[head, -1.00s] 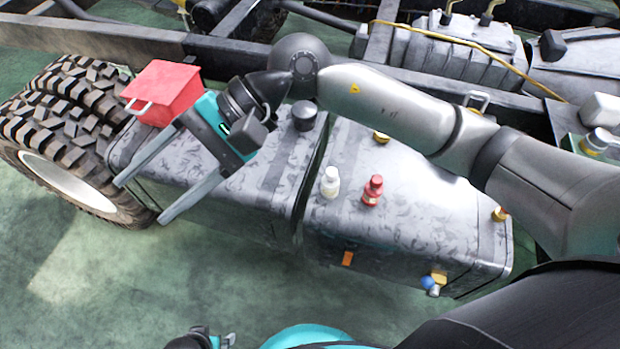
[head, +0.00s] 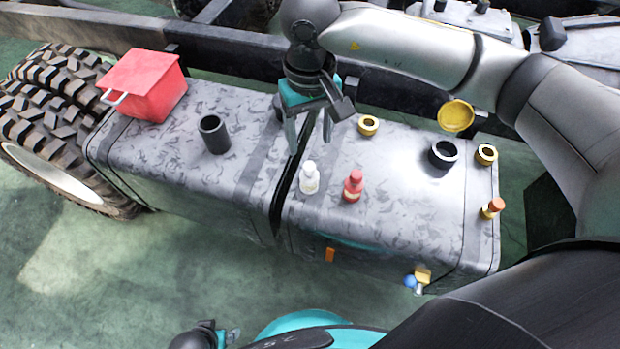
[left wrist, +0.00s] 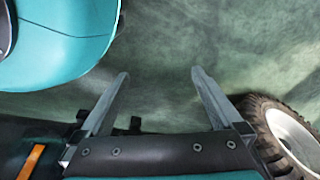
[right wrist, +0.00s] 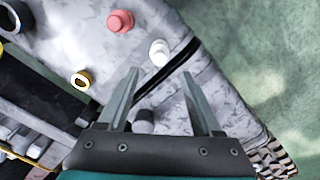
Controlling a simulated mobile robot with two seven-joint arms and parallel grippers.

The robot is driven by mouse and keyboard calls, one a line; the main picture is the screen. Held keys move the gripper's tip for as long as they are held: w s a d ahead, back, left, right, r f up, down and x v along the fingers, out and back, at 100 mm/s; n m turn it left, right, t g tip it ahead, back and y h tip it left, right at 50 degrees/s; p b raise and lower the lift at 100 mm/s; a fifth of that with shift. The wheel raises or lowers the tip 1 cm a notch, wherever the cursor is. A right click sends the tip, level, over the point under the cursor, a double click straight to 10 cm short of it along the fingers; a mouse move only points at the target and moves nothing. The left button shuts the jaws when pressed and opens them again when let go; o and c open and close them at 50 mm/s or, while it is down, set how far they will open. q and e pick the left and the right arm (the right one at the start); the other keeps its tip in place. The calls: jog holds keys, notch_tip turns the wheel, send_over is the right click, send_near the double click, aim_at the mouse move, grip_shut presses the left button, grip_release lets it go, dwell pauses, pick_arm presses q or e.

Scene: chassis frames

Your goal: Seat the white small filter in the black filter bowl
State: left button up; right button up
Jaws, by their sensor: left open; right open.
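The white small filter (head: 309,177) stands upright on the tank top near the gap between two tanks; it also shows in the right wrist view (right wrist: 159,52). My right gripper (head: 308,142) is open and empty, just behind and above it; its fingers point towards the filter in the right wrist view (right wrist: 160,76). Two open black cups are in the head view: a tall one (head: 214,134) on the left tank and a wider one (head: 443,154) on the right tank. I cannot tell which is the filter bowl. My left gripper (left wrist: 160,75) is open and empty over the floor.
A red bottle (head: 353,186) stands close right of the filter. Brass rings (head: 368,125) and a yellow disc (head: 456,115) lie farther back and right. A red box (head: 146,85) sits at the left end, beside the tyre (head: 50,120). A frame rail runs behind.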

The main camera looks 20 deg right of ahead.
aim_at(309, 165)
jog(key=shift+f+b, duration=0.65)
jog(key=shift+f, duration=2)
jog(key=shift+w+f+b, duration=0.25)
jog(key=shift+f+b, duration=0.3)
jog(key=shift+f, duration=0.65)
pick_arm(q)
jog(key=w+d+r, duration=0.2)
jog(key=w+r, duration=0.1)
jog(key=r, duration=0.3)
jog(key=shift+w+d+b, duration=0.2)
jog(key=shift+d+b, duration=0.05)
jog(key=shift+b, duration=0.1)
pick_arm(e)
jog(key=shift+f, duration=1.1)
pick_arm(q)
jog(key=shift+r, duration=0.1)
pick_arm(e)
jog(key=shift+c, duration=0.4)
grip_shut()
